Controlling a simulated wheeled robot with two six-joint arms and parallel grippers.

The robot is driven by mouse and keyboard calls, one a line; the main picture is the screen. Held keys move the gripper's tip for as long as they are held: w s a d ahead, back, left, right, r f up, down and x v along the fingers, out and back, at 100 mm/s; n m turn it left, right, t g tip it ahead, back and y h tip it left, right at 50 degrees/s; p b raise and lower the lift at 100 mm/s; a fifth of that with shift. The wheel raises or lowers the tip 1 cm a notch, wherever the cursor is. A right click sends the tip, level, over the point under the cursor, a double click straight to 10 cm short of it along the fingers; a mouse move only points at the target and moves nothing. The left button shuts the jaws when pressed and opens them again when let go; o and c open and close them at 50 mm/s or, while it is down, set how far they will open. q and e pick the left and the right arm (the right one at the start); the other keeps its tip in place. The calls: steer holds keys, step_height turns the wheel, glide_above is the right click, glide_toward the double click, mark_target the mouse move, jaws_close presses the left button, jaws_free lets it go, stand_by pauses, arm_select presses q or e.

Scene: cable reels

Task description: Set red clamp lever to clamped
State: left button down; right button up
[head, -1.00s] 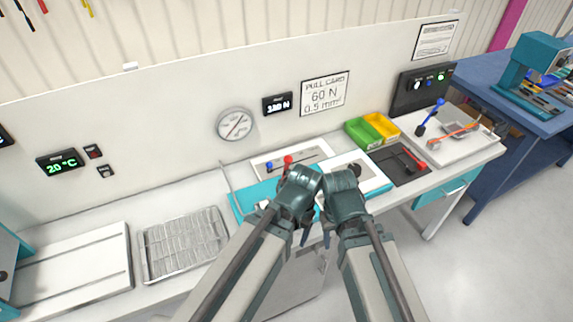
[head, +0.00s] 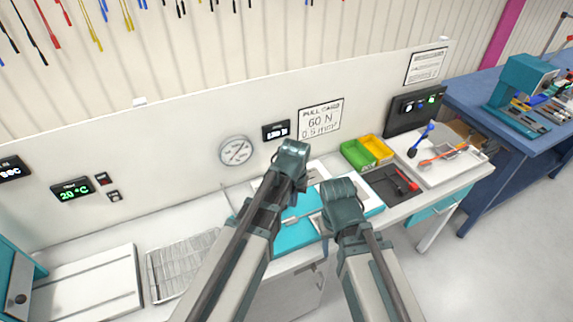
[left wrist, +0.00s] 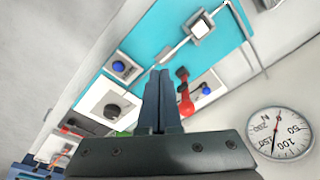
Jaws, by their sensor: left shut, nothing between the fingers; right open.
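The red clamp lever (left wrist: 185,100) shows in the left wrist view as a red arm with a dark end, beside the teal plate (left wrist: 150,42). In the head view it is hidden behind my left arm. My left gripper (left wrist: 161,78) is shut and empty, with its fingertips just left of the lever in the left wrist view; I cannot tell whether they touch. In the head view the left gripper (head: 292,150) is over the back of the teal fixture. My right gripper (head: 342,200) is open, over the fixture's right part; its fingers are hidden.
The gauge (head: 237,151) is on the back panel near my left gripper; it also shows in the left wrist view (left wrist: 280,134). Blue knobs (left wrist: 119,66) (left wrist: 206,88) and a black knob (left wrist: 112,110) sit nearby. Green (head: 366,151) and yellow bins stand right.

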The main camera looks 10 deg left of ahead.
arm_select(q)
steer(key=w+a+r+n+t+p, duration=0.1)
steer(key=w+a+r+p, duration=0.3)
steer(key=w+r, duration=0.4)
steer(key=w+n+p, duration=0.1)
steer(key=w, duration=0.3)
steer(key=shift+w+t+p, duration=0.15)
steer(key=shift+t+p, duration=0.15)
steer(key=shift+p, duration=0.1)
arm_select(e)
step_height(320, 180, up, 8)
steer(key=shift+f, duration=0.2)
arm_select(q)
steer(key=shift+a, duration=0.1)
arm_select(e)
steer(key=shift+f, duration=0.1)
arm_select(q)
steer(key=b+x, duration=1.1)
steer(key=s, duration=0.1)
steer(key=s+r+p, duration=0.1)
steer(key=s, duration=0.2)
steer(key=shift+s+d+r+p, duration=0.2)
steer(key=shift+d+p, duration=0.15)
steer(key=shift+d, duration=0.05)
arm_select(e)
step_height(320, 180, down, 9)
steer(key=shift+f, duration=0.1)
